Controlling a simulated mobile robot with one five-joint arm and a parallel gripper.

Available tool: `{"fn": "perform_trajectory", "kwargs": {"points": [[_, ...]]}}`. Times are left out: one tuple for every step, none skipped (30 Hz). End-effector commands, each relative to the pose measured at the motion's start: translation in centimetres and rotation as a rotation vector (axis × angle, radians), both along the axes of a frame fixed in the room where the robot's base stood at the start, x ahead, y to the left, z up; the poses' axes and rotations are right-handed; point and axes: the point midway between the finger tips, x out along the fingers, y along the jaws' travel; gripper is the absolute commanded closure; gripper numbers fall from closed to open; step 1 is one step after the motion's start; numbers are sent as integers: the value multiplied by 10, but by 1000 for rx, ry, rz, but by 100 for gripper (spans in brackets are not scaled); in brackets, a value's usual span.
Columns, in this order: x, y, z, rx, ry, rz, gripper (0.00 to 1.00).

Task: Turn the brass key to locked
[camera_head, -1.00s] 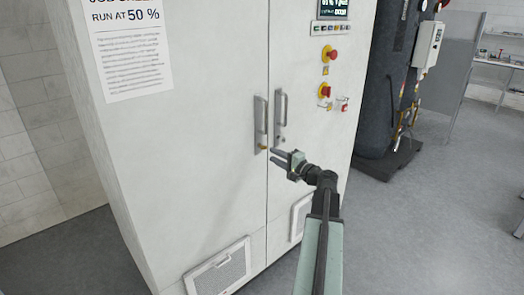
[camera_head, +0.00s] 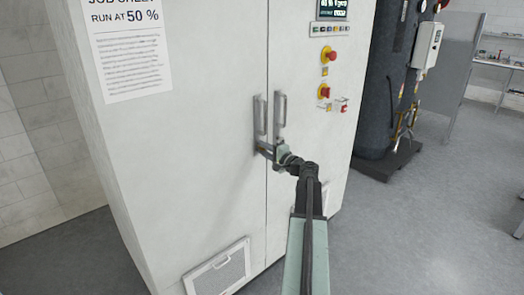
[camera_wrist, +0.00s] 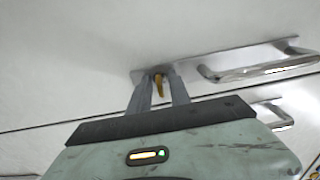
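The brass key (camera_wrist: 159,84) sits at one end of the left door's handle plate (camera_wrist: 215,58) in the wrist view. My gripper (camera_wrist: 160,74) reaches the plate with one finger on each side of the key. Narrow gaps show between the fingers and the key, so the gripper looks open around it. In the head view my gripper (camera_head: 262,149) is at the lower end of the left handle (camera_head: 260,115) and hides the key there.
The white cabinet (camera_head: 200,190) has a second handle (camera_head: 281,110) just right of the first. Red stop knobs (camera_head: 329,54) and small switches are higher up on the right door. A dark tank (camera_head: 375,90) stands to the right. The floor in front is clear.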

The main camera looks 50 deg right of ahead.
Motion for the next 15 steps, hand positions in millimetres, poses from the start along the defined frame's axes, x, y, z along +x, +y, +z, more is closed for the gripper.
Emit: {"fn": "perform_trajectory", "kwargs": {"points": [[0, 0, 0, 0, 0, 0, 93], [0, 0, 0, 0, 0, 0, 100], [0, 0, 0, 0, 0, 0, 100], [0, 0, 0, 0, 0, 0, 100], [0, 0, 0, 0, 0, 0, 100], [-1, 0, 0, 0, 0, 0, 100], [-4, 13, 0, 0, 0, -2, 100], [-2, 8, 0, -1, 0, 0, 100], [-1, 6, 0, -3, 1, 1, 100], [-1, 4, 0, -5, 1, 2, 100], [0, 4, 0, -8, 2, 2, 100], [0, 3, 0, -14, 1, 3, 100], [0, 2, 0, -20, 1, 3, 100], [0, 2, 0, -27, 2, 3, 100], [0, 1, 0, -41, 3, 2, 100]]}}
